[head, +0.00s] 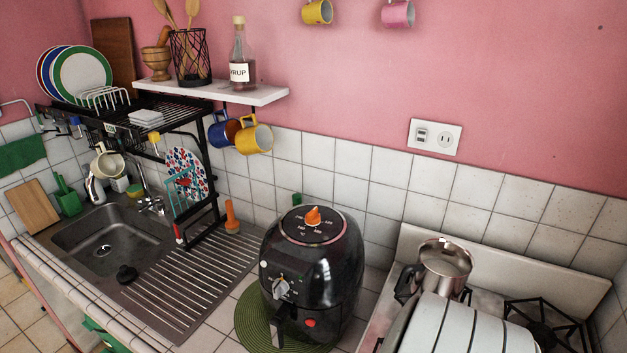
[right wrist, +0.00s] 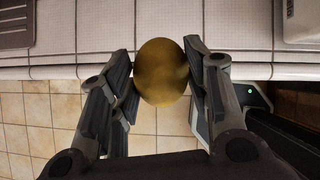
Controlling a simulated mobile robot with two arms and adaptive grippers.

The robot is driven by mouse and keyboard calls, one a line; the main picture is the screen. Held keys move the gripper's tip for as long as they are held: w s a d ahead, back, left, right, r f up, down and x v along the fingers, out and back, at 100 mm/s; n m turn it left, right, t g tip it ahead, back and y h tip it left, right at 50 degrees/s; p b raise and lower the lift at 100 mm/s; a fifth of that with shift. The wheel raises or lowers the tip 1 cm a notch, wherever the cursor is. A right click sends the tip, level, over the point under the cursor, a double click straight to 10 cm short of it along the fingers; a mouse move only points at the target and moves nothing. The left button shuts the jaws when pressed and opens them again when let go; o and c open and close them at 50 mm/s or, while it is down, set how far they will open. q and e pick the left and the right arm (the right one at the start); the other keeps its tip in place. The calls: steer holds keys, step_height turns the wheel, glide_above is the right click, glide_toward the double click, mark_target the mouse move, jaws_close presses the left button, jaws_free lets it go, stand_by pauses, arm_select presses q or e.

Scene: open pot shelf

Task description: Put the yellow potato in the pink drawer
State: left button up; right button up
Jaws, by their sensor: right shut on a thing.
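The yellow potato (right wrist: 161,72) shows in the right wrist view as a dark yellow, rounded thing. My right gripper (right wrist: 161,76) is shut on it, with one finger on each side. The potato is held in front of the white tiled counter edge (right wrist: 100,72), above the tiled floor. In the head view a white arm part of mine fills the lower right, and the right gripper and the potato are hidden there. No pink drawer shows in either view. My left gripper is in neither view.
A black air fryer (head: 312,265) stands on a green round mat (head: 250,318) on the counter. A steel pot (head: 445,265) sits on the stove at right. The sink (head: 105,238) and dish rack are at left. Tiled floor (right wrist: 40,120) lies below the counter.

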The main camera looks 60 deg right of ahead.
steer(key=d, duration=0.1)
steer(key=f+b, duration=0.1)
steer(key=d, duration=0.1)
steer(key=shift+w+d+f, duration=0.25)
steer(key=shift+w+d, duration=0.05)
steer(key=shift+d, duration=0.05)
steer(key=d+f, duration=0.1)
steer(key=d, duration=0.1)
steer(key=w+d+f, duration=0.1)
steer(key=d, duration=0.1)
steer(key=d+f, duration=0.1)
steer(key=d, duration=0.1)
steer(key=shift+w+d+p, duration=0.2)
steer(key=shift+w+p, duration=0.15)
steer(key=d+f, duration=0.1)
steer(key=d, duration=0.1)
steer(key=w+d+f+p, duration=0.1)
steer(key=d+f, duration=0.1)
steer(key=shift+w+d+f, duration=0.1)
steer(key=shift+d+f, duration=0.1)
steer(key=shift+d, duration=0.1)
steer(key=shift+a, duration=0.1)
steer(key=o, duration=1.1)
steer(key=shift+f, duration=0.15)
steer(key=shift+c, duration=0.2)
